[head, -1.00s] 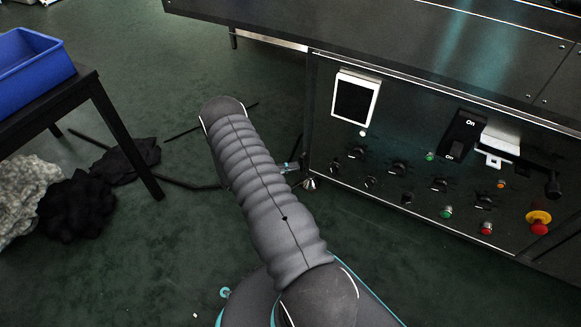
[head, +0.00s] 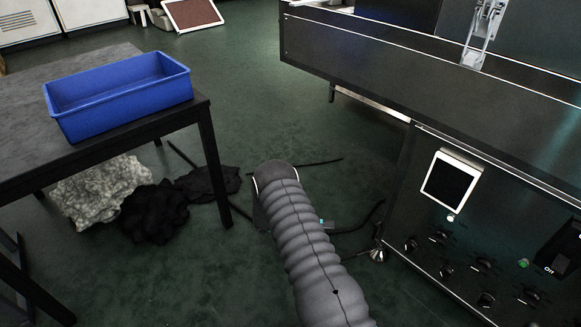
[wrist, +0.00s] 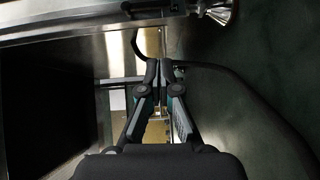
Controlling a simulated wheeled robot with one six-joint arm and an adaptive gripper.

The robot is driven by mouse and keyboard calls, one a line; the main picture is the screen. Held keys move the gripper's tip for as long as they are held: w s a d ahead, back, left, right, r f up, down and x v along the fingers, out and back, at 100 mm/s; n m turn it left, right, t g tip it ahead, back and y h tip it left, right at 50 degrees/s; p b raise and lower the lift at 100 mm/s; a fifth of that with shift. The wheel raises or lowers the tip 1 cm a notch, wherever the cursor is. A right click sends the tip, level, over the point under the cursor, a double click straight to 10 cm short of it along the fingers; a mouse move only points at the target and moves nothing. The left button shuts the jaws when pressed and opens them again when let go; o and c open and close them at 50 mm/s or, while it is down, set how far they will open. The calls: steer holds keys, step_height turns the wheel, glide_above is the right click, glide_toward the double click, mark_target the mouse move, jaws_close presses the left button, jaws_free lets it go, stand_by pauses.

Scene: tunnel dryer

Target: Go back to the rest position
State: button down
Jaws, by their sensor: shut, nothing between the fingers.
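My gripper (wrist: 158,72) is in the wrist view, its two fingers drawn together at the tips with nothing held between them. A metal foot (wrist: 222,12) shows at the top of the wrist view, apart from my fingers.
A dark table (head: 30,130) with an empty blue bin (head: 120,92) stands at left. A cable (head: 362,222) lies near the dryer's foot (head: 378,254). Green floor (head: 240,110) is clear behind.

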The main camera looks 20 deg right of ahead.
steer(key=s+a+f+n+g+y, duration=0.2)
steer(key=s+a+n+y, duration=0.35)
steer(key=s, duration=0.25)
steer(key=s+a+r+t+y+p, duration=0.2)
steer(key=a+r+y, duration=0.1)
steer(key=r, duration=0.6)
steer(key=s+a+r+t+y+p, duration=0.15)
steer(key=a+r, duration=0.25)
steer(key=r, duration=0.6)
steer(key=s+a+r+t+y+p, duration=0.1)
steer(key=s+a+r+t+y, duration=0.2)
steer(key=r, duration=0.6)
steer(key=s+a+r+t+y+p, duration=0.1)
steer(key=s+r, duration=0.3)
steer(key=r, duration=0.5)
steer(key=s+a+r+t+y+p, duration=0.1)
steer(key=s+a+r+t+p, duration=0.1)
steer(key=r, duration=0.7)
steer(key=s+a+r+t+y+p, duration=0.1)
steer(key=s+r+t+p, duration=0.2)
steer(key=s+r+t, duration=0.2)
steer(key=v, duration=0.4)
steer(key=shift+w+a, duration=0.2)
steer(key=shift+w, duration=0.1)
